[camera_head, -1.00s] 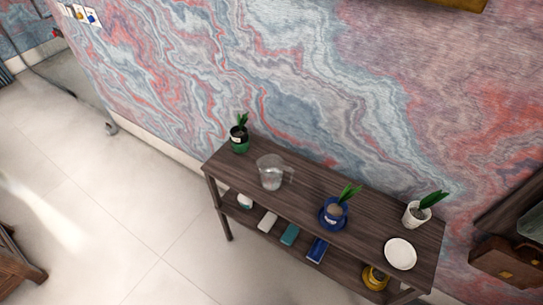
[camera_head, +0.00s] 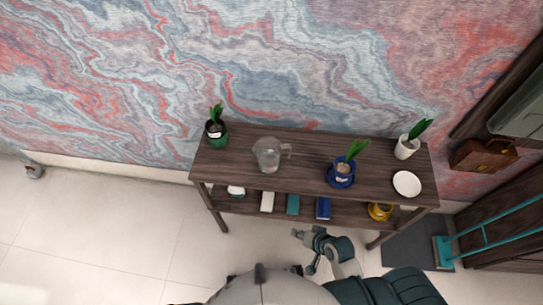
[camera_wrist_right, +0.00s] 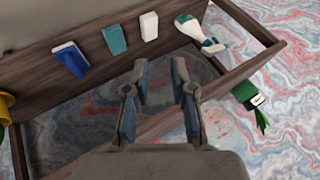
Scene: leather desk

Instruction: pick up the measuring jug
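The measuring jug (camera_head: 267,154) is clear, with a handle on its right side. It stands upright on the dark wooden top of the console table, left of the middle, in the head view. My right gripper (camera_head: 304,250) is low in front of the table, apart from the jug and below and to its right in the picture. In the right wrist view my right gripper (camera_wrist_right: 158,68) has its two fingers spread with nothing held between them. I cannot clearly make out the jug in that view. My left gripper is not in view.
On the top stand a green pot (camera_head: 216,134), a blue pot (camera_head: 341,174), a white pot (camera_head: 405,148) and a white plate (camera_head: 407,184).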

